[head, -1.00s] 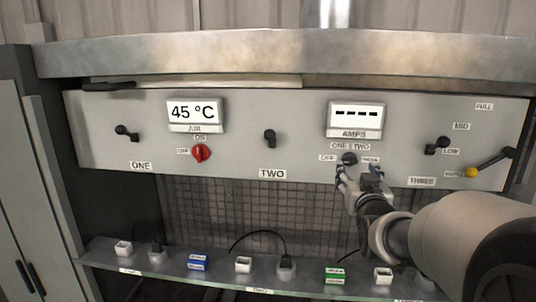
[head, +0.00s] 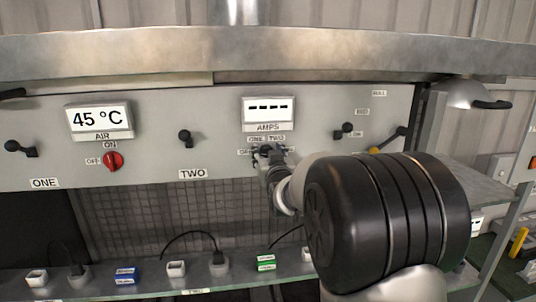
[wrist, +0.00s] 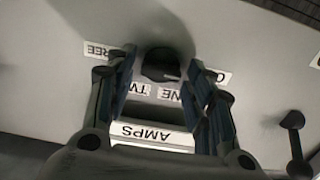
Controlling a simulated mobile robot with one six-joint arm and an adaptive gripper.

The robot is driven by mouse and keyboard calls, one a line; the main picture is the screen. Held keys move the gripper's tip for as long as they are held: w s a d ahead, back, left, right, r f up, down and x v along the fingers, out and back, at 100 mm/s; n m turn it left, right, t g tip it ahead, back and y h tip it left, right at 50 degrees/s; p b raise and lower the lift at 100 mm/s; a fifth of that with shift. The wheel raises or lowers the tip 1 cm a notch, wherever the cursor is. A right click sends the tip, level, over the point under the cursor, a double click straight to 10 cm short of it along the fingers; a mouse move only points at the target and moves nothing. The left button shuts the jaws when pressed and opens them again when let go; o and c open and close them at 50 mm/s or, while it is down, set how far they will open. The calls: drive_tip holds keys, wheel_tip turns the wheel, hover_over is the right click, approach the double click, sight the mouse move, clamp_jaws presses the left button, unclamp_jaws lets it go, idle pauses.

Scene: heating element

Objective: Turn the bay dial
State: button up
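The bay dial (wrist: 163,65) is a round black knob under the AMPS display (head: 268,112). In the wrist view the scene is upside down, and a pale mark on the dial points right, roughly towards the partly hidden OFF label. Labels ONE, TWO and THREE (wrist: 98,50) also surround it. My gripper (wrist: 162,66) is open, with one finger on each side of the dial; gaps show between fingers and knob. In the head view my gripper (head: 267,157) is at the panel and largely hides the dial.
A red AIR switch (head: 112,161) and a TWO lever (head: 185,138) sit left on the panel. A yellow-tipped handle (head: 388,141) is to the right, partly behind my arm. A shelf (head: 100,288) with small blocks and plugs runs below.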

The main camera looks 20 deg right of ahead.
drive_tip(key=c, duration=0.8)
drive_tip(key=shift+m+b, duration=0.3)
drive_tip(key=shift+b, duration=0.2)
drive_tip(key=m+b, duration=0.6)
drive_tip(key=m, duration=0.1)
drive_tip(key=m+b, duration=0.4)
drive_tip(key=shift+d+f, duration=0.1)
drive_tip(key=shift+d, duration=0.15)
